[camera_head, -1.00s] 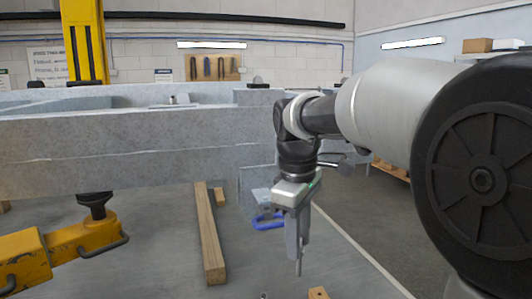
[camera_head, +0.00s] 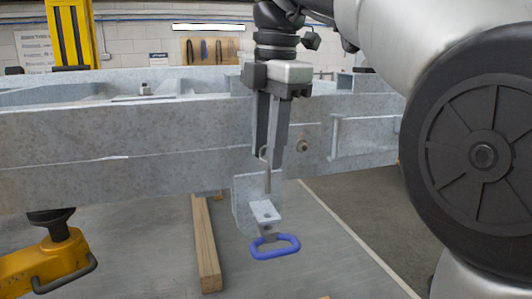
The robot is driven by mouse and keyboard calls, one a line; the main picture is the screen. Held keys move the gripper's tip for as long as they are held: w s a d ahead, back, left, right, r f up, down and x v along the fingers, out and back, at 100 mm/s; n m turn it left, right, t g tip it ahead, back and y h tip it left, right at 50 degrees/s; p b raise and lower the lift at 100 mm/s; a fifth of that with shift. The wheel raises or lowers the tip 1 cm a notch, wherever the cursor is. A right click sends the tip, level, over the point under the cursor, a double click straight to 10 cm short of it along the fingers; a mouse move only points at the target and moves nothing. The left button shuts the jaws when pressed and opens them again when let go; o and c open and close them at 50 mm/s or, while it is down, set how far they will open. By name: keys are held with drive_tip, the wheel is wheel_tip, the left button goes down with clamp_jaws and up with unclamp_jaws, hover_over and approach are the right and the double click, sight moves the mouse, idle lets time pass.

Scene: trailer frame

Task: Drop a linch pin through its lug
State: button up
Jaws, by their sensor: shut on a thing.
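My gripper (camera_head: 268,158) points straight down in front of the grey steel frame beam (camera_head: 120,140). Its fingers are shut on a thin grey linch pin (camera_head: 267,180), which hangs upright below the fingertips with its ring up between them. The lug (camera_head: 265,211) is a small grey plate with a hole, jutting out from a bracket low on the beam. The pin's lower end appears just above the lug, apart from it; exact alignment with the hole cannot be told. A blue loop handle (camera_head: 275,246) is below the lug.
A wooden timber (camera_head: 206,245) lies on the floor left of the lug. A yellow jack (camera_head: 55,262) stands under the beam at lower left. A round brown fitting (camera_head: 303,146) sits on the beam right of the fingers. The floor right of the lug is clear.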

drive_tip(key=shift+s, duration=0.2)
idle(0.4)
drive_tip(key=shift+w+f+b, duration=0.1)
drive_tip(key=shift+f+b, duration=0.95)
drive_tip(key=shift+f, duration=0.8)
drive_tip(key=shift+f, duration=0.2)
drive_tip(key=shift+f+b, duration=2.05)
drive_tip(key=shift+f, duration=0.7)
drive_tip(key=o, duration=1.1)
